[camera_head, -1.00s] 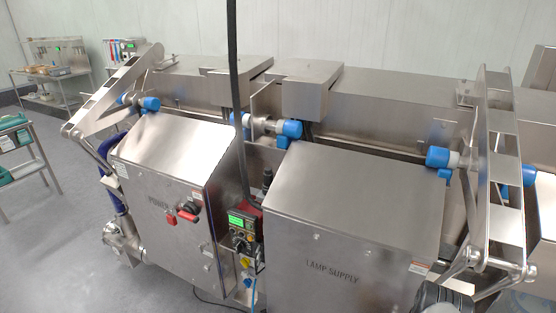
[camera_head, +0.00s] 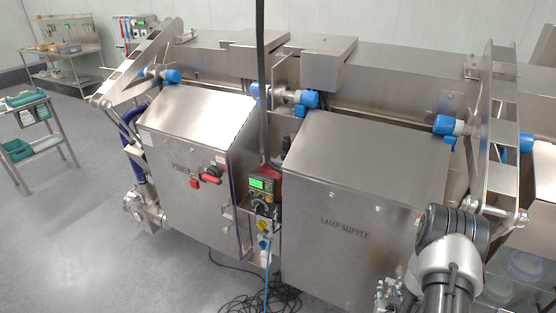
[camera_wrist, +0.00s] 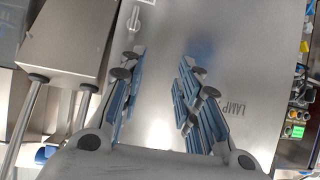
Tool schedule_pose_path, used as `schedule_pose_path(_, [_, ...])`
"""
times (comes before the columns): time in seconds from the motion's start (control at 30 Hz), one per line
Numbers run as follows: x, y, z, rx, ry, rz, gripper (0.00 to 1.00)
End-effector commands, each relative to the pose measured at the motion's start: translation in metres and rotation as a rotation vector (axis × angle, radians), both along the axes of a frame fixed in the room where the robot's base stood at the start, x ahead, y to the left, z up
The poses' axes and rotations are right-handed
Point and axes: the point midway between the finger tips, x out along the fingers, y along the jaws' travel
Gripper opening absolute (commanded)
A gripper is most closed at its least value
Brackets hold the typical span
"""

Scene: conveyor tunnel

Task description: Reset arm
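My gripper (camera_wrist: 161,68) shows in the wrist view with its two blue-padded fingers spread apart and nothing between them. The flat grey metal face of the lamp supply cabinet (camera_wrist: 163,110) fills the view behind the fingers. I cannot tell how far the fingertips are from it. In the head view, my arm rises at the lower right, in front of the right part of the lamp supply cabinet (camera_head: 335,205). The gripper is mostly hidden or cut off at the bottom edge there.
A power cabinet (camera_head: 190,160) stands left of the lamp supply cabinet. Between them are a control box with a green display (camera_head: 262,190) and hanging cables. Blue-capped fittings (camera_head: 308,99) run along the conveyor tunnel (camera_head: 400,80). The floor (camera_head: 80,240) at left is clear before a cart (camera_head: 35,145).

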Motion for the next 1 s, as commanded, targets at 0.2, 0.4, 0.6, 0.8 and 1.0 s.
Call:
schedule_pose_path(0.2, [0.048,0.021,0.084,0.020,0.083,0.079,0.31])
schedule_pose_path(0.4, [0.057,0.057,0.161,0.045,0.178,0.141,0.31])
schedule_pose_path(0.6, [0.036,0.103,0.235,0.069,0.271,0.201,0.31])
schedule_pose_path(0.8, [-0.013,0.151,0.297,0.093,0.365,0.261,0.31])
schedule_pose_path(1.0, [-0.086,0.194,0.343,0.117,0.458,0.322,0.31])
